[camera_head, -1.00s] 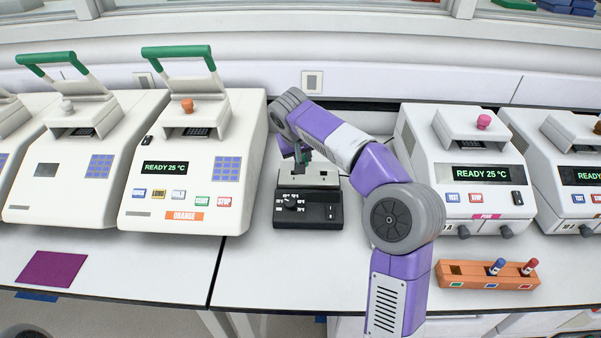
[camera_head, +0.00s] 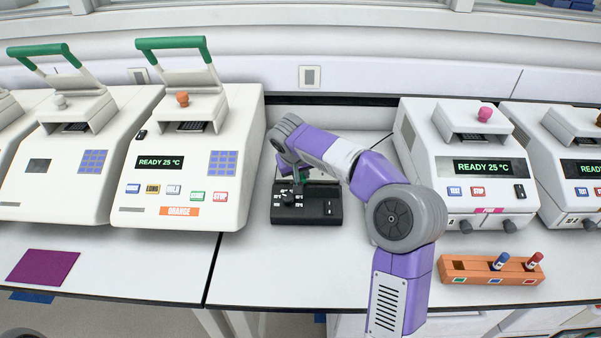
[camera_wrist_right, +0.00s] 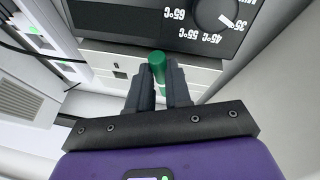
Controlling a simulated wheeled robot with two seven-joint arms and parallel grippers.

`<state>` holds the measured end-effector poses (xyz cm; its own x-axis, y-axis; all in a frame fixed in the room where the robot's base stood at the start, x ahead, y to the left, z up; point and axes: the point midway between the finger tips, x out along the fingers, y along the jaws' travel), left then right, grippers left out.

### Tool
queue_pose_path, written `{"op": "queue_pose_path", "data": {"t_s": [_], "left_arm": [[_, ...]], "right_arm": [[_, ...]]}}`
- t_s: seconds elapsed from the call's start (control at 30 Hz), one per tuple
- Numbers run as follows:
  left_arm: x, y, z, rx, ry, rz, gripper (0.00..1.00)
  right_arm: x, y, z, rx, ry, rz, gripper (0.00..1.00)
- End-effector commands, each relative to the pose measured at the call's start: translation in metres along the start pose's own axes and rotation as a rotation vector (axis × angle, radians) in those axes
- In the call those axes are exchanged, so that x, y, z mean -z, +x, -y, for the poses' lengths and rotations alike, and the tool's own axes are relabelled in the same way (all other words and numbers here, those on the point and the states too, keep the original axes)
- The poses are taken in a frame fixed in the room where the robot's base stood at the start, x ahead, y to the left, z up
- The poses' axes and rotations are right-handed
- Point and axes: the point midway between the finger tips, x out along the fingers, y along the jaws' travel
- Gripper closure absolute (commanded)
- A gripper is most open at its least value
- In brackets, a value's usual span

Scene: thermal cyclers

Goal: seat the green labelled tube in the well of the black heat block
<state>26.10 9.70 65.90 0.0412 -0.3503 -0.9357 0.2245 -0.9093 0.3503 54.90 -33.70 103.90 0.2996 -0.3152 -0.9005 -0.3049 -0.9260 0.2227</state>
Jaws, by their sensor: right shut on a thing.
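My right gripper (camera_head: 299,178) is over the heat block, its fingers pointing at the block's pale top. In the right wrist view the fingers (camera_wrist_right: 157,88) are shut on the green tube (camera_wrist_right: 158,62), whose green cap shows between the fingertips. The heat block (camera_head: 307,207) has a black front with a temperature dial, which also shows in the wrist view (camera_wrist_right: 130,18). Its pale top (camera_wrist_right: 110,62) has small dark openings. The tube's lower end is hidden, so I cannot tell whether it is in the well. My left gripper is not in view.
An orange rack (camera_head: 478,267) at the right holds a blue-capped tube (camera_head: 502,260) and a red-capped tube (camera_head: 532,261); its green-marked place is empty. Thermal cyclers (camera_head: 195,155) (camera_head: 458,150) stand on both sides of the block. A purple mat (camera_head: 43,267) lies at front left.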

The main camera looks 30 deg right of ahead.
Motion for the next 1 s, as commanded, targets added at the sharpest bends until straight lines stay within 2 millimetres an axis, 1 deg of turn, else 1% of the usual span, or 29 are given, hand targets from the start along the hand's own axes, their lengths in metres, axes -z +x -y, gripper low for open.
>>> {"op": "queue_pose_path", "data": {"t_s": [0.03, 0.17, 0.2, 0.6, 0.63, 0.7, 0.8, 0.9, 1.0], "left_arm": [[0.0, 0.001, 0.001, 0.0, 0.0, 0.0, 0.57], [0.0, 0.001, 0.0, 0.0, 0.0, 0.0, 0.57], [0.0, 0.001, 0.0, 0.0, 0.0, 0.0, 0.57], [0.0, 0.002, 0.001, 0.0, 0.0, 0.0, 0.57], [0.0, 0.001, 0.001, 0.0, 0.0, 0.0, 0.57], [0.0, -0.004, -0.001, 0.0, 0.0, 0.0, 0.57], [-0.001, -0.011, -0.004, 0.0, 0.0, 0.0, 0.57], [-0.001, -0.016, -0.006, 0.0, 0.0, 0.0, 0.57], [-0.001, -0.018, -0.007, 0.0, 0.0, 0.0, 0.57]], "right_arm": [[-0.001, 0.001, 0.001, 0.0, -0.001, 0.0, 0.78], [0.0, 0.0, 0.0, 0.0, -0.001, 0.0, 0.59], [0.0, 0.0, 0.0, 0.0, -0.001, 0.0, 0.56], [0.0, 0.001, 0.0, 0.002, 0.0, 0.0, 0.56], [0.0, -0.001, 0.001, 0.002, 0.0, -0.002, 0.56], [0.001, -0.019, 0.0, 0.001, -0.001, -0.005, 0.56], [0.004, -0.039, 0.002, 0.002, -0.002, -0.005, 0.56], [0.007, -0.056, 0.004, 0.001, -0.003, -0.004, 0.56], [0.006, -0.067, 0.004, 0.001, -0.002, -0.002, 0.56]]}}
